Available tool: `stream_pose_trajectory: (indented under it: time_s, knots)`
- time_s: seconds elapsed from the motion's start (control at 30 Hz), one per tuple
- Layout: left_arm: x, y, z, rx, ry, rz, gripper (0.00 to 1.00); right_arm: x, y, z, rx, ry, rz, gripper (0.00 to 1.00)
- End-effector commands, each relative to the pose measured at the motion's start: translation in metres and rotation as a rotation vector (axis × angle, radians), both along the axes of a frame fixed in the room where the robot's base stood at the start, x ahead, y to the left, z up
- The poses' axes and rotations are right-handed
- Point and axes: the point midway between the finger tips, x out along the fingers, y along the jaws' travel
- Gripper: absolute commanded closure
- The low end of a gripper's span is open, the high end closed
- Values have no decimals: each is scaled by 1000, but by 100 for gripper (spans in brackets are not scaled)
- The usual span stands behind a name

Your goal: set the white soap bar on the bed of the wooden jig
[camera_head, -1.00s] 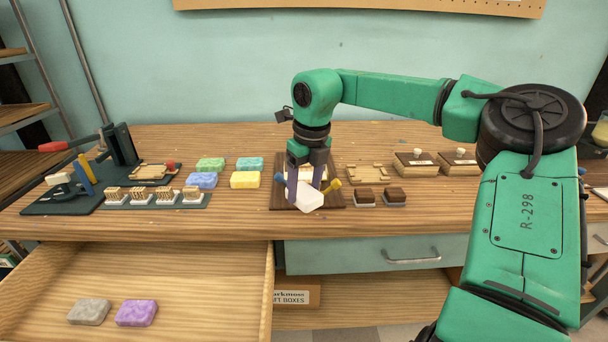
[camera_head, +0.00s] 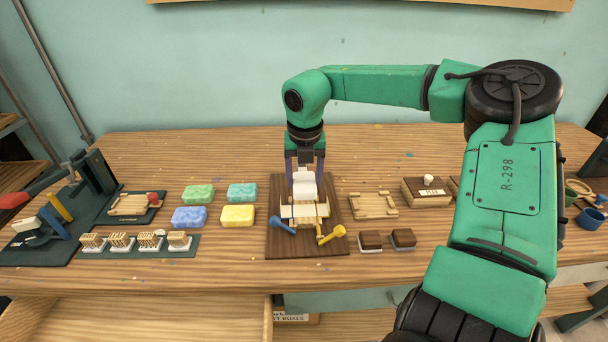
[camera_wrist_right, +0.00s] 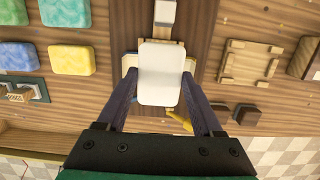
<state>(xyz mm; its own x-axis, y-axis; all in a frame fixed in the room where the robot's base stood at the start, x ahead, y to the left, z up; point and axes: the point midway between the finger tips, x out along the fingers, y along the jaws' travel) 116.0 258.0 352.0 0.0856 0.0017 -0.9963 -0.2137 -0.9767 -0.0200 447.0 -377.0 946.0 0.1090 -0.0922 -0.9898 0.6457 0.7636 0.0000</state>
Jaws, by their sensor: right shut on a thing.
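My right gripper (camera_head: 304,178) is shut on the white soap bar (camera_head: 305,186), which it holds over the back part of the wooden jig. The bar also shows between the fingers in the right wrist view (camera_wrist_right: 161,74), where it covers much of the jig. The jig (camera_head: 306,213) has a pale bed on a dark wooden board (camera_head: 280,243), with a blue handle (camera_head: 282,227) and a yellow handle (camera_head: 332,235) at its front. I cannot tell whether the bar touches the bed. My left gripper is not in view.
Green, teal, blue and yellow soaps (camera_head: 238,215) lie left of the jig. A flat wooden frame (camera_head: 373,206) and two brown-topped blocks (camera_head: 403,239) are close on its right. An open drawer (camera_head: 150,320) is below the front edge.

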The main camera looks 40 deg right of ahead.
Motion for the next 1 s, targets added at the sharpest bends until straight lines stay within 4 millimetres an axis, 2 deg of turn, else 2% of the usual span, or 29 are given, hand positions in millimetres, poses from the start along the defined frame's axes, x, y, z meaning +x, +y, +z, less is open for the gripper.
stream_pose_trajectory:
  time_s: [0.17, 0.43, 0.53, 1.0]
  knots:
    - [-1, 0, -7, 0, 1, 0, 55, 0, 0, -11, 1, 0, 1, 92]
    - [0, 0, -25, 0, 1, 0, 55, -1, 1, -44, 1, 2, 2, 92]
    - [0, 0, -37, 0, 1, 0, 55, 0, 0, -56, 0, 0, 2, 92]
    - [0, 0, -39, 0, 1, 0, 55, 0, 0, -57, 0, 0, 2, 92]
